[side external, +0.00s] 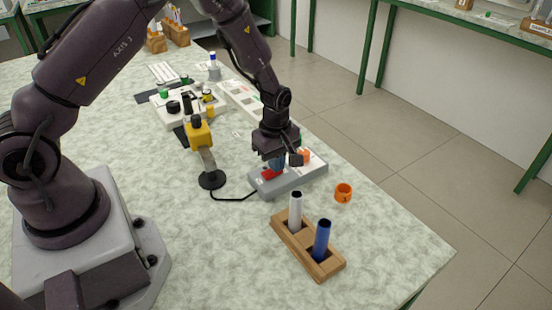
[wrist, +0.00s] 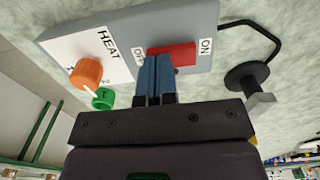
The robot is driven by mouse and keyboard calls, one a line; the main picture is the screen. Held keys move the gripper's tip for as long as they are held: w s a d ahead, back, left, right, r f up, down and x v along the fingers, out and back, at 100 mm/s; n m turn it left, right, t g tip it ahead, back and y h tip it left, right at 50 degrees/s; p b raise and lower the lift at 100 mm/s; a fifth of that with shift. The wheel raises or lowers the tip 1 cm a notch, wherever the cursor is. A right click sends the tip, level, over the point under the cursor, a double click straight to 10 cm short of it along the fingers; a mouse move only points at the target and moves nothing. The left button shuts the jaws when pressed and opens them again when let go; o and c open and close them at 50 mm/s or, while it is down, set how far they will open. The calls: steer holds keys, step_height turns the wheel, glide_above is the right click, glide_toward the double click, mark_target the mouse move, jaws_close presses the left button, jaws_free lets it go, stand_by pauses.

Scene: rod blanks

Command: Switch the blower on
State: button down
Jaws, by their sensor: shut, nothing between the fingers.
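The blower's grey control box (side external: 292,183) lies on the table, with a cable to the blower. In the wrist view the box (wrist: 205,20) carries a red rocker switch (wrist: 182,52) between the words OFF and ON. An orange knob (wrist: 88,72) sits beside the word HEAT. The yellow and black blower (side external: 199,134) stands on a stalk with a round black base. My gripper (wrist: 155,62) is shut and empty, its blue fingertips at the red switch near its OFF end. I cannot tell whether they touch it. The fingers hide part of the switch.
A wooden rack (side external: 308,246) holds a white rod (side external: 296,212) and a blue rod (side external: 321,240) in front of the box. An orange ring (side external: 343,192) lies to the box's right. A white tray (side external: 180,108) with several items stands behind.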

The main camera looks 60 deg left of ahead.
mark_target(270, 172)
steer(key=shift+f, duration=0.1)
steer(key=shift+f, duration=0.2)
steer(key=shift+s, duration=0.15)
steer(key=shift+s+r, duration=0.25)
steer(key=shift+s, duration=0.35)
steer(key=shift+r, duration=0.15)
step_height(270, 172, up, 14)
stand_by(0.4)
steer(key=shift+s, duration=0.1)
